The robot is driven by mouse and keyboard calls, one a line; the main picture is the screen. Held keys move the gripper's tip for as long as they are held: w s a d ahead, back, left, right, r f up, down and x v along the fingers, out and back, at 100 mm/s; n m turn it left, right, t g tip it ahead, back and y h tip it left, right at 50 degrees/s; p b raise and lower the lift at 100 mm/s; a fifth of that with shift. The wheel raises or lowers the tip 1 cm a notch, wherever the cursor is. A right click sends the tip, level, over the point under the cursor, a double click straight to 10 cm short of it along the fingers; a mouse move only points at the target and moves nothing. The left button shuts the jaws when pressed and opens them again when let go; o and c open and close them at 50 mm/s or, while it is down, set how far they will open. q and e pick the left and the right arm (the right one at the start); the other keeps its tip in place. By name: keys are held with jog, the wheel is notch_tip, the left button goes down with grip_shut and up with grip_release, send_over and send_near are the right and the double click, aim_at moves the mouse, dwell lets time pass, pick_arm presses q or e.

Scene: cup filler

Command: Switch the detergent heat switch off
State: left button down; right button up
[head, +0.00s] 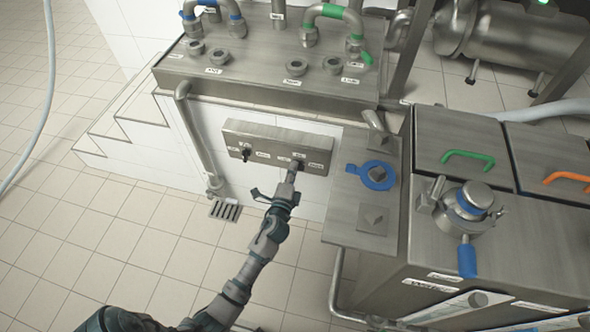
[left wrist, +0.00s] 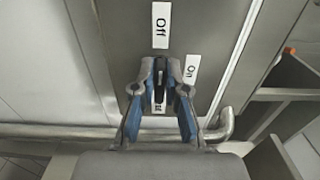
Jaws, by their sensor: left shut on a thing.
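A metal control box (head: 262,138) is fixed to the white wall, with a dark switch (head: 246,153) at its left and a second switch at its right. My left gripper (head: 295,168) is at the right switch and covers much of it. In the left wrist view, my left gripper (left wrist: 160,68) is shut on this dark switch knob (left wrist: 159,83), with a finger on each side. The knob stands nearly vertical in that picture, below an "Off" label (left wrist: 161,25). An "On" label (left wrist: 191,69) is to the right. A lower label is partly hidden. My right gripper is not in view.
A steel pipe manifold (head: 255,75) juts out above the box. A steel cabinet (head: 500,235) and a side ledge (head: 350,218) with a blue ring (head: 378,175) stand to the right. A floor drain (head: 226,210) lies at lower left.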

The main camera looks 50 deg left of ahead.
pick_arm(q)
jog(key=shift+f, duration=0.2)
dwell(0.3)
jog(key=c, duration=1.2)
grip_release()
jog(key=shift+a, duration=0.1)
jog(key=v, duration=1.2)
jog(key=shift+f, duration=0.15)
